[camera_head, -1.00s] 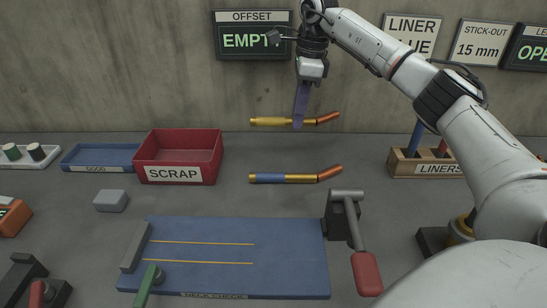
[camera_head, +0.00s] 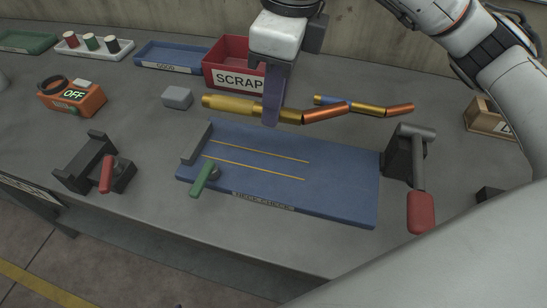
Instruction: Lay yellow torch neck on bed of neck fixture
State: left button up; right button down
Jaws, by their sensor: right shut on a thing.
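The yellow torch neck (camera_head: 232,105) has a brass-yellow body and a bent copper end pointing right. My right gripper (camera_head: 272,112) is shut on it near the middle of its body, and one finger hides part of it. The neck hangs roughly level over the back edge of the blue neck fixture bed (camera_head: 345,190), apart from the bed as far as I can tell. The bed carries two thin yellow lines, a grey end block (camera_head: 197,143) at its left and a green lever (camera_head: 203,178) at its front left. My left gripper is not in view.
A second neck with a blue band (camera_head: 368,110) lies behind the fixture. A red-handled clamp (camera_head: 420,205) stands at the bed's right. The red SCRAP bin (camera_head: 225,60), blue GOOD tray (camera_head: 165,58), grey block (camera_head: 177,97) and orange OFF box (camera_head: 75,98) stand behind and left.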

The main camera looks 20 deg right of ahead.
send_over(271, 163)
jog(key=f, duration=0.5)
jog(key=shift+s+d+f, duration=0.2)
jog(key=shift+f, duration=2.3)
jog(key=shift+f, duration=0.1)
jog(key=shift+f, duration=0.15)
jog(key=c, duration=1.6)
grip_release()
jog(key=r, duration=0.8)
jog(key=s+r, duration=0.1)
jog(key=r, duration=0.3)
jog(key=shift+s+d+r, duration=0.1)
jog(key=shift+d+r, duration=0.1)
jog(key=shift+d, duration=0.2)
